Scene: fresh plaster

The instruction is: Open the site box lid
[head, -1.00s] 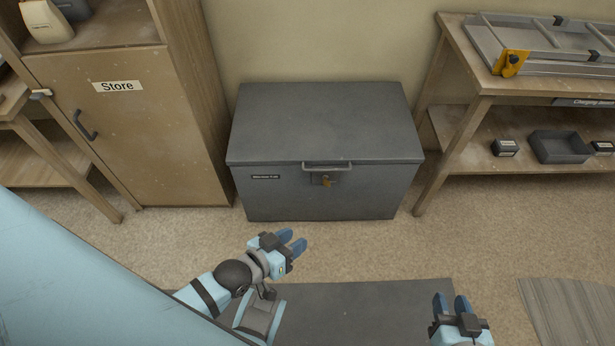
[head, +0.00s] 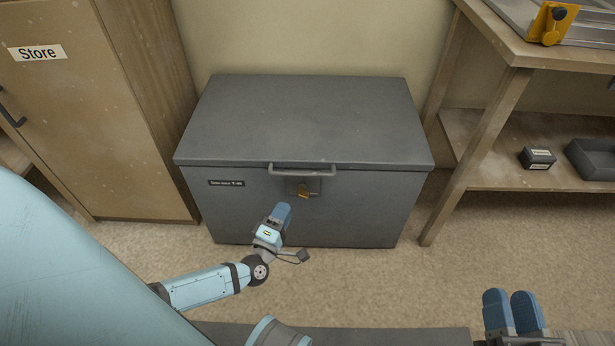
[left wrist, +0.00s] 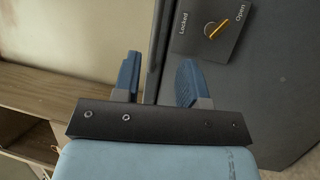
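The grey site box (head: 310,205) stands on the floor against the wall, its lid (head: 305,120) lying shut. A bar handle (head: 302,170) runs along the lid's front edge. Below it is a small orange latch knob (head: 304,192). In the left wrist view the knob (left wrist: 217,29) sits slanted on a plate marked "Locked" and "Open"; which mark it points to I cannot tell. My left gripper (head: 281,213) is in front of the box, below and left of the knob. Its fingers (left wrist: 158,80) are apart and empty. My right gripper (head: 512,312) is low at the right, empty, fingers slightly apart.
A wooden cupboard (head: 100,130) marked "Store" stands left of the box. A wooden bench (head: 480,140) stands to the right, with a small black box (head: 537,158) and a grey tray (head: 592,160) on its shelf. The floor before the box is clear.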

